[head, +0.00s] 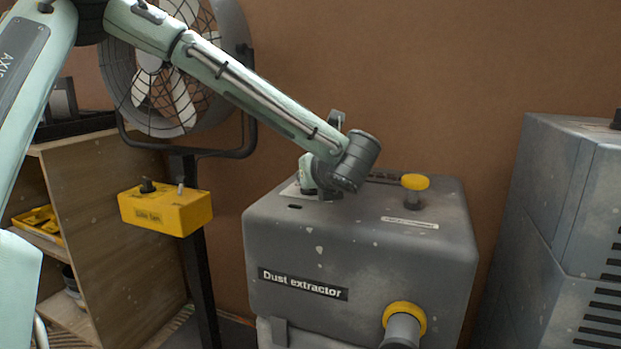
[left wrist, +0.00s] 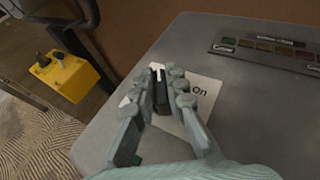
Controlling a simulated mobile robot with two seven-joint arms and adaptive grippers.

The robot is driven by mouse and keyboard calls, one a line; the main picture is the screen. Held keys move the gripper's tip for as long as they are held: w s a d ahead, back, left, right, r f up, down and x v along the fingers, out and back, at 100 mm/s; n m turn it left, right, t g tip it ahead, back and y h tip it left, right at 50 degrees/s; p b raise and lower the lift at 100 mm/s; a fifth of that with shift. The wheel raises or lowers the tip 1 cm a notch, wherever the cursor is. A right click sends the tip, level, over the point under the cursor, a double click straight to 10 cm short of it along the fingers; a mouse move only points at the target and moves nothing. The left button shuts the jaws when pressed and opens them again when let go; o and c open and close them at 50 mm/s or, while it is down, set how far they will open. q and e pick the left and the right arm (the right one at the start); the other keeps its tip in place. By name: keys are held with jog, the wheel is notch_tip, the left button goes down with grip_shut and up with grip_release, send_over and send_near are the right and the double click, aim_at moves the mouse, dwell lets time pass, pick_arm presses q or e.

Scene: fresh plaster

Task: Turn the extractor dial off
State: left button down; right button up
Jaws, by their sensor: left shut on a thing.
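The dust extractor (head: 360,245) is a grey, worn box with a dark name label on its front. My left gripper (head: 328,190) is at the left part of its top, and hides the dial in the head view. In the left wrist view, my left gripper (left wrist: 160,84) is shut on the dark extractor dial (left wrist: 160,94), with fingers on both sides of it. The dial stands on a white plate (left wrist: 205,88), where the word "On" shows to the right. Other markings on the plate are covered by the fingers. My right gripper is in neither view.
A yellow knob (head: 414,183) stands on the extractor's top, and a yellow-collared port (head: 404,318) sticks out in front. A yellow switch box (head: 166,210) on the fan stand is to the left. A large fan (head: 165,70) is behind my arm. A grey cabinet (head: 560,200) stands right.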

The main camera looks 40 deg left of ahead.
pick_arm(q)
jog(key=shift+f+n+g+y, duration=0.15)
jog(key=shift+n+g+y, duration=0.45)
jog(key=shift+n+g, duration=0.4)
jog(key=c, duration=1.5)
grip_release()
jog(key=shift+c, duration=0.2)
jog(key=v, duration=1.2)
jog(key=shift+w, duration=0.1)
